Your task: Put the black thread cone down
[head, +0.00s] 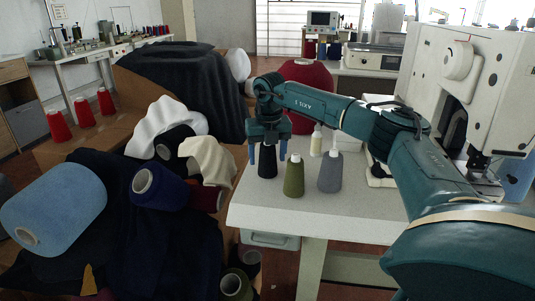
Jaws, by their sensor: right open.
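The black thread cone (267,167) stands upright on the white table top (262,216), near its left edge. My right gripper (268,153) points down over the cone, its arm reaching in from the right. Its two blue fingers are open, one on each side of the cone's upper part. I cannot tell whether either finger touches it. The gripper hides the top of the cone. My left gripper is not in view.
An olive cone (294,178) and a grey cone (330,173) stand close on the right. A small pale bottle (316,140) stands behind them. A white sewing machine (470,80) fills the right. The table's front left is clear. Fabric and large spools lie left.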

